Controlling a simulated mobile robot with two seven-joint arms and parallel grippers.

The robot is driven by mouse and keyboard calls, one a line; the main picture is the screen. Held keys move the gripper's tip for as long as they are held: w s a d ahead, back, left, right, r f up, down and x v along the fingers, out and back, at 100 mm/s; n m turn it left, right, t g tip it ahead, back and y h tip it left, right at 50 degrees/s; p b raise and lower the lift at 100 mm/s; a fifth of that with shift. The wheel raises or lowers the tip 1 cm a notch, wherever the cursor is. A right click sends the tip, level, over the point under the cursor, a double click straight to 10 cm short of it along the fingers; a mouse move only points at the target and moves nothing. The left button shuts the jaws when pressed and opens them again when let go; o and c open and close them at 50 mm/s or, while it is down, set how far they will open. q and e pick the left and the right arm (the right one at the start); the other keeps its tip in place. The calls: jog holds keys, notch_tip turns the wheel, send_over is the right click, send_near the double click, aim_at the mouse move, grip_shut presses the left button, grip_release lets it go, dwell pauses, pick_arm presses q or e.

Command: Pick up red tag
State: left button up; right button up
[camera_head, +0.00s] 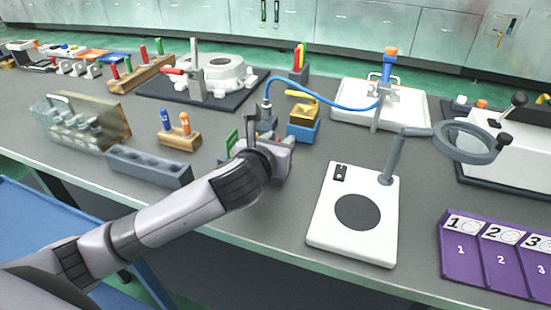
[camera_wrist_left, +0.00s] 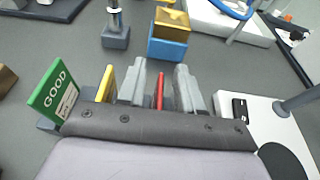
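The red tag (camera_wrist_left: 160,91) stands upright between the two fingers of my left gripper (camera_wrist_left: 161,90) in the left wrist view. The fingers are apart, with a gap on each side of the tag. Its lower part is hidden behind the gripper body. A yellow tag (camera_wrist_left: 105,84) and a green tag marked GOOD (camera_wrist_left: 53,91) stand to the left of it. In the head view my left gripper (camera_head: 268,138) is low over the tag holder, and the green tag (camera_head: 231,142) shows beside it. My right gripper is in neither view.
A blue block with a brass-coloured part (camera_head: 303,130) stands just behind the gripper. A white plate with a black disc and a magnifier (camera_head: 327,230) lies to the right. A grey slotted block (camera_head: 148,166) is to the left. A blue cable (camera_head: 320,104) arches behind.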

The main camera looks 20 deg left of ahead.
pick_arm(q)
jog(key=shift+c, duration=0.3)
grip_shut()
